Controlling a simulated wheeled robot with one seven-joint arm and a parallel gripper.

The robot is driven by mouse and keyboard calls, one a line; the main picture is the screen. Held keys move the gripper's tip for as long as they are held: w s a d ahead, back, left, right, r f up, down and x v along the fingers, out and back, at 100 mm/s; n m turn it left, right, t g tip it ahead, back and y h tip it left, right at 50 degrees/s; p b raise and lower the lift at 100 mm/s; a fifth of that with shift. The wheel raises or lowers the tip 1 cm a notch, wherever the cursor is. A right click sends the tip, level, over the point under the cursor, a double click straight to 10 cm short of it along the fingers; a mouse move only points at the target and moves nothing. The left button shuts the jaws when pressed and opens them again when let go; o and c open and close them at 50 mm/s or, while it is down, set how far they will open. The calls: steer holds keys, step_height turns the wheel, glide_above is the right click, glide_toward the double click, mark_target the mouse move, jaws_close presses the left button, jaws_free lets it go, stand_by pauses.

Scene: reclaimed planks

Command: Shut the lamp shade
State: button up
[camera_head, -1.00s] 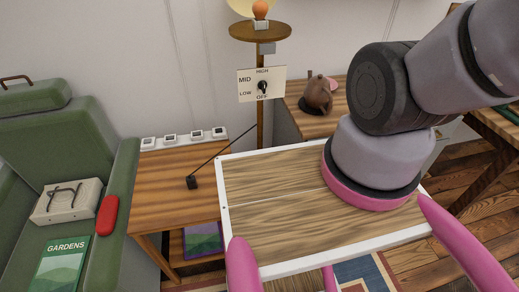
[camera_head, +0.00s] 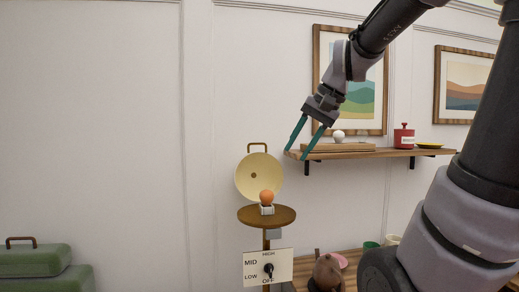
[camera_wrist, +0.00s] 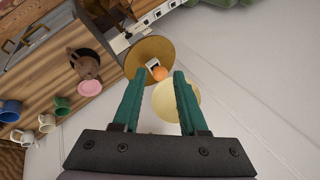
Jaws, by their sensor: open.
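The lamp shade (camera_head: 259,178) is a cream-yellow bowl with a brown handle on top, tilted up open behind the lamp. An orange bulb (camera_head: 267,197) sits in a small white holder on the round brown lamp top (camera_head: 262,216). My gripper (camera_head: 296,152) is open and empty, up and to the right of the shade in the head view, with its green fingers pointing down and left. In the wrist view the shade (camera_wrist: 182,98) shows partly behind the right finger of my gripper (camera_wrist: 158,72), and the orange bulb (camera_wrist: 159,74) shows between the fingertips.
A dial panel (camera_head: 268,268) is fixed on the lamp post. A wall shelf (camera_head: 370,152) with a red jar (camera_head: 404,136) lies right, close by my gripper. A brown teapot (camera_head: 327,272) stands below. The wall left of the lamp is clear.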

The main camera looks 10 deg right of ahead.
steer(key=w+r+m+g+y, duration=0.1)
steer(key=w+r+m+y, duration=0.1)
steer(key=w, duration=0.7)
steer(key=m+y, duration=0.4)
steer(key=y, duration=0.4)
glide_toward(259, 144)
steer(key=x, duration=1)
steer(key=shift+w+d, duration=0.15)
steer(key=shift+w, duration=0.1)
jaws_close()
